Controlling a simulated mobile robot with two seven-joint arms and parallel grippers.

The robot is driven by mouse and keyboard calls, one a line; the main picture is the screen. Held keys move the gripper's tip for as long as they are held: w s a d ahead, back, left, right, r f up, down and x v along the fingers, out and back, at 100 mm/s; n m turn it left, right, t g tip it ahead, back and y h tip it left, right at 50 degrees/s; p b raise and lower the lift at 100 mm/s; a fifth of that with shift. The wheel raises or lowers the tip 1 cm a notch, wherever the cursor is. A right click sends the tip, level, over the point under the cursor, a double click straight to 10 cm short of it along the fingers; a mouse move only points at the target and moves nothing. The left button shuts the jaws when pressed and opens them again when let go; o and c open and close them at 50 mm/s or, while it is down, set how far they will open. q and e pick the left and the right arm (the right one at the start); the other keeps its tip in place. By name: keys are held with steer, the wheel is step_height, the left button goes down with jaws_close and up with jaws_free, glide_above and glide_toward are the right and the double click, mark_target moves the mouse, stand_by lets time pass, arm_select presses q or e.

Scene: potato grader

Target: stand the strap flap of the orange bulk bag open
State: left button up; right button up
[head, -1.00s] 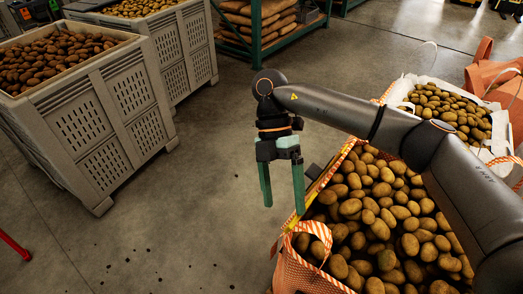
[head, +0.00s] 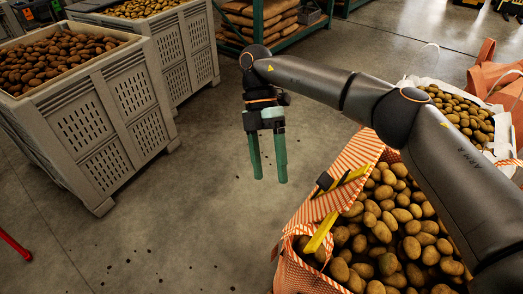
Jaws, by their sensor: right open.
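The orange bulk bag (head: 293,275) stands at the lower right in the head view, full of potatoes. Its orange-and-white striped strap flap (head: 350,156) shows broad along the bag's left rim. A yellow bar with a dark end (head: 349,178) lies across the flap, and a yellow strip (head: 321,232) slants below it. I cannot tell how steeply the flap is tilted. My right gripper (head: 270,180), with green fingers, points down, open and empty. In the picture it is left of the flap, apart from it. My left gripper is not in view.
Grey slatted crates (head: 103,138) of potatoes stand at the left. A white bulk bag (head: 502,135) of potatoes is behind the orange one, partly hidden by my right arm. A green rack (head: 258,25) with sacks is at the back.

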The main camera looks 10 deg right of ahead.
steer(key=shift+w+a+r, duration=0.2)
steer(key=shift+w+r, duration=0.2)
steer(key=shift+w, duration=0.4)
steer(key=shift+w+a+r, duration=0.2)
steer(key=shift+w+r, duration=0.15)
steer(key=shift+w, duration=0.4)
steer(key=shift+r, duration=0.1)
